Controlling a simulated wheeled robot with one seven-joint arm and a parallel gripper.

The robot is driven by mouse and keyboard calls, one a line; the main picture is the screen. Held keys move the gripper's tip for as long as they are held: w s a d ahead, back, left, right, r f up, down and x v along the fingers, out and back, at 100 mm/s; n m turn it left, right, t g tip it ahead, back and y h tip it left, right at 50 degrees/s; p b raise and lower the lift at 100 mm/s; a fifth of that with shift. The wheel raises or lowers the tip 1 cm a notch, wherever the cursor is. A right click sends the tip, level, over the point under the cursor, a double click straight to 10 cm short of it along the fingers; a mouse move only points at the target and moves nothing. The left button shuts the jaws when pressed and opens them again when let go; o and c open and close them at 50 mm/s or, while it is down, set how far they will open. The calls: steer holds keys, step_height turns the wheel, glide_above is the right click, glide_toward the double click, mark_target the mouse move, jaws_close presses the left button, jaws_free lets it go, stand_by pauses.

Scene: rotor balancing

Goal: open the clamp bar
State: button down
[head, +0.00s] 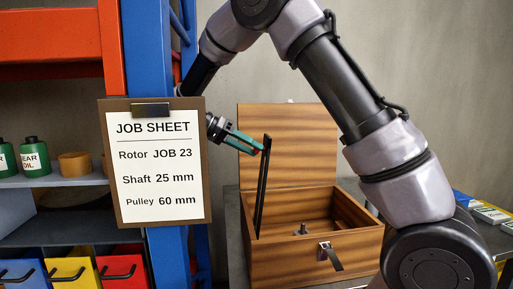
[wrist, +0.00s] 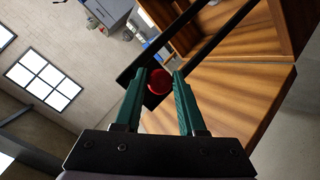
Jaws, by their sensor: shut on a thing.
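The clamp bar (head: 262,190) is a thin black bar that stands nearly upright, slightly tilted, at the left side of an open wooden box. In the wrist view it shows as a black frame (wrist: 210,45) with a red knob (wrist: 158,81) near its end. My gripper (head: 257,147) has green fingers and meets the bar near its top. In the wrist view my gripper (wrist: 163,79) is shut on the red knob, one finger on each side. The knob is mostly hidden in the head view.
The wooden box (head: 290,262) has its lid (head: 285,125) raised and an unhooked latch (head: 330,255) at the front. A small metal part (head: 301,229) is inside. The job sheet (head: 157,165) and blue shelf post (head: 147,50) stand close on the left.

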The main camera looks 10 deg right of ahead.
steer(key=shift+w+f, duration=0.1)
steer(key=shift+f, duration=0.15)
steer(key=c, duration=0.8)
jaws_free()
steer(key=shift+c, duration=0.2)
steer(key=o, duration=0.3)
steer(key=shift+w+f, duration=0.15)
steer(key=shift+w, duration=0.1)
steer(key=shift+o, duration=0.2)
step_height(320, 180, up, 10)
